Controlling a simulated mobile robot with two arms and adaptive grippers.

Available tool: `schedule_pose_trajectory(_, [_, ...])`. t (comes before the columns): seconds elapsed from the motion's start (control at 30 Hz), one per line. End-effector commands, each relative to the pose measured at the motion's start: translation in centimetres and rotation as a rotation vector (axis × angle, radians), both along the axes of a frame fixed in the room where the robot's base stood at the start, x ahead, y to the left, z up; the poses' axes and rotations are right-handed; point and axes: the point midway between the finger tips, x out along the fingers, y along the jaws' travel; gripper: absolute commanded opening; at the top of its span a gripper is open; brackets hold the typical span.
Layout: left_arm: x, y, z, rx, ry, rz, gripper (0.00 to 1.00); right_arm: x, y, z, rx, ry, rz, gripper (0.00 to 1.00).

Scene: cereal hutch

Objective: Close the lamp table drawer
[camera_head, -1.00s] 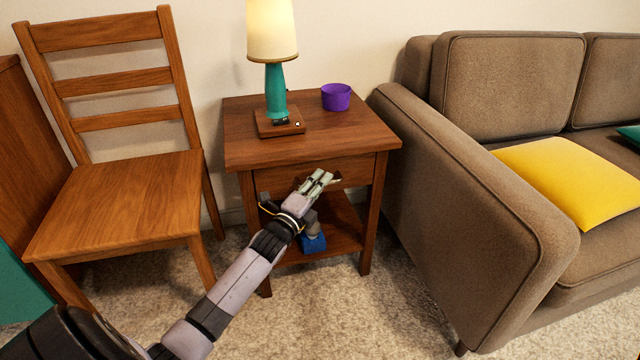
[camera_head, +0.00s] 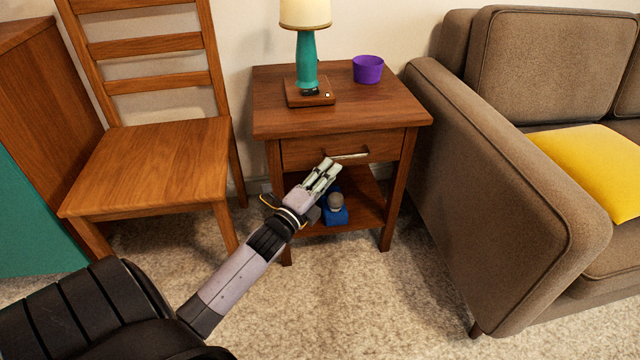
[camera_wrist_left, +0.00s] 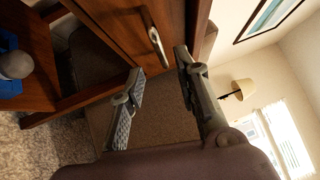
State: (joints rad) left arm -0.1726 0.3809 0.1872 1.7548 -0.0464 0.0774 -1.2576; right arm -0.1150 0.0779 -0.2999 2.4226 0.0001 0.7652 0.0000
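The lamp table (camera_head: 270,110) is brown wood and stands between a chair and a sofa. Its drawer (camera_head: 300,151) looks flush or nearly flush with the frame; a small gap cannot be ruled out. The drawer's metal handle (camera_head: 352,155) also shows in the left wrist view (camera_wrist_left: 154,38). My left gripper (camera_head: 328,168) is in front of the drawer, just left of and below the handle, and hides part of the drawer's lower edge. In the left wrist view its two fingers (camera_wrist_left: 158,64) are apart with nothing between them. My right gripper is out of view.
A teal lamp (camera_head: 306,62) and a purple bowl (camera_head: 368,69) stand on the tabletop. A blue object (camera_head: 333,216) with a grey round top is on the lower shelf. The chair (camera_head: 150,165) is left, the sofa (camera_head: 490,190) right. Carpet (camera_head: 370,300) in front is clear.

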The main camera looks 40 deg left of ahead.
Motion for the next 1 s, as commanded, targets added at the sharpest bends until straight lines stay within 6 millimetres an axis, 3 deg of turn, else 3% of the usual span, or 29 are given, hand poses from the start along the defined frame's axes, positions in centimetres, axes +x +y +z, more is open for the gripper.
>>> schedule_pose_trajectory(0.1, [-1.9, -0.2, -0.4, -0.001, 0.003, 0.000, 0.30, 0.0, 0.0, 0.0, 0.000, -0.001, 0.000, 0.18])
schedule_pose_trajectory(0.3, [-3.4, -0.3, -0.4, 0.000, 0.000, 0.000, 0.30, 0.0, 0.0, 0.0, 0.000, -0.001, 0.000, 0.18])
schedule_pose_trajectory(0.87, [-3.4, -0.3, -0.4, -0.001, -0.001, -0.001, 0.30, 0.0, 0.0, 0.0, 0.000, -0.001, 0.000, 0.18])
schedule_pose_trajectory(1.0, [-3.6, -2.4, 0.9, -0.061, -0.043, -0.049, 0.30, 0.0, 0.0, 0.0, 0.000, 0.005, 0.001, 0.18])
